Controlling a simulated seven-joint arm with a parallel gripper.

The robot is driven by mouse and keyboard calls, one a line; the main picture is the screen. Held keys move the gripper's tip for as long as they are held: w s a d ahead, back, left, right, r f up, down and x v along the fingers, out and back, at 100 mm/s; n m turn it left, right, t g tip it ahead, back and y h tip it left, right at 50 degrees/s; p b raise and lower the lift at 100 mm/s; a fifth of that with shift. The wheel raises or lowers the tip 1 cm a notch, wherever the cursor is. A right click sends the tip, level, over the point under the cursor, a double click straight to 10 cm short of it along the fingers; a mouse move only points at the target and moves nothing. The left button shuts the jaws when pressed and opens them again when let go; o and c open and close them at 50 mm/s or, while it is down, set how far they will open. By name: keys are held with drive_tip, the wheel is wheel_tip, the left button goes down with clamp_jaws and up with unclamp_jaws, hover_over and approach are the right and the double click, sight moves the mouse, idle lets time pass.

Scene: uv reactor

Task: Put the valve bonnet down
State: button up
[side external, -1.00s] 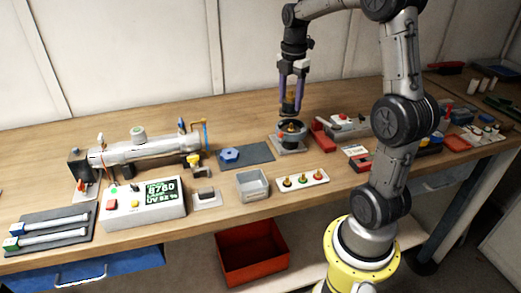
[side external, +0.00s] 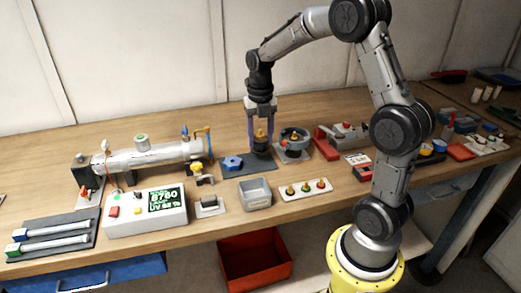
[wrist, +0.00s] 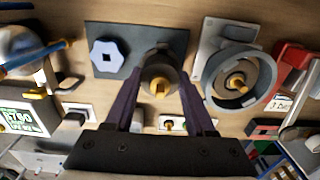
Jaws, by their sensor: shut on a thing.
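My gripper (side external: 260,142) is shut on the valve bonnet (side external: 261,136), a dark part with a brass-coloured top. The bonnet is upright between the purple fingers, and in the wrist view it (wrist: 158,80) shows end-on between the fingertips. It is over the right part of the dark grey mat (side external: 236,170). I cannot tell whether its base touches the mat. A blue lobed handwheel (side external: 232,163) lies on the mat to the left of the bonnet, apart from it. The round grey holder (side external: 294,136) stands just right of my gripper, with a brass-coloured piece in its middle.
A grey open bin (side external: 255,193) and a white strip with several coloured fittings (side external: 306,189) are in front of the mat. The metal reactor tube (side external: 155,154) is to the left. A red-based clamp device (side external: 340,138) is to the right. The mat's front part is bare.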

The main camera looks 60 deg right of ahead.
sight(260, 140)
drive_tip(key=shift+f, duration=1.95)
drive_tip(key=shift+f, duration=0.1)
drive_tip(key=o, duration=1.3)
drive_tip(key=shift+c, duration=0.2)
